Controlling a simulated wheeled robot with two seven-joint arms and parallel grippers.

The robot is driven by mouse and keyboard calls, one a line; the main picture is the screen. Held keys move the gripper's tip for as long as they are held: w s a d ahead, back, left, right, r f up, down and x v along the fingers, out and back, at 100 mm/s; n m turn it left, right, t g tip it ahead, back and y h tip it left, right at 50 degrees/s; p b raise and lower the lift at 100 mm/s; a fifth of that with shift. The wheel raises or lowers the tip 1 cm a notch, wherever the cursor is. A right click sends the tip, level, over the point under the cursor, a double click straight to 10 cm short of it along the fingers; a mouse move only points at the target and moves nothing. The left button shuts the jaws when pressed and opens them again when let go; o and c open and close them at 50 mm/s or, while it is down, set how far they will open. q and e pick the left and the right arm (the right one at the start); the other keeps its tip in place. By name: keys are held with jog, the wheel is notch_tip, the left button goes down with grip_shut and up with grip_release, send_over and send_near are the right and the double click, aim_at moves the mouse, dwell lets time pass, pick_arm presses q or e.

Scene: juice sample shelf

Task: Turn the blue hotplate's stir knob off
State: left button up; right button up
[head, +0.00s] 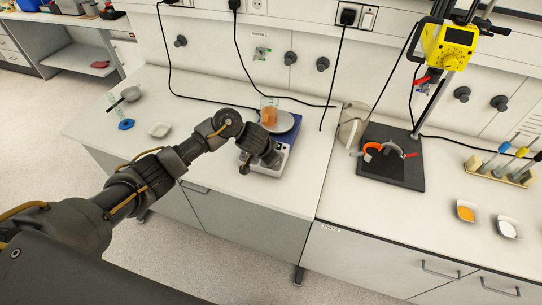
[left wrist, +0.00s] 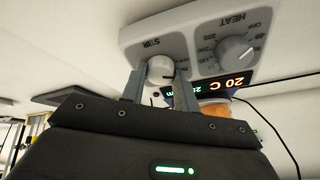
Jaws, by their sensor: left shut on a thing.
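The blue hotplate (head: 293,134) stands on the left bench, with a white front panel that shows upside down in the left wrist view (left wrist: 202,62). My left gripper (head: 248,164) is at its front and hides much of that panel in the head view. In the left wrist view my left gripper (left wrist: 160,80) is shut on the white stir knob (left wrist: 160,68), one finger on each side. The knob's pointer cannot be read clearly. The grey heat knob (left wrist: 234,50) is beside it, and a lit display (left wrist: 232,82) reads 20 C. My right gripper is not in view.
A beaker of orange liquid (head: 268,112) stands on the hotplate's top. A white dish (head: 160,130) and a blue item (head: 126,124) lie to the left. A yellow device (head: 448,45) on a stand and a tube rack (head: 502,168) are on the right.

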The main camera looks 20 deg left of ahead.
pick_arm(q)
jog(key=shift+n+y, duration=0.4)
jog(key=shift+n, duration=1.8)
jog(key=o, duration=1)
jog(key=shift+c, duration=0.2)
jog(key=shift+d, duration=0.1)
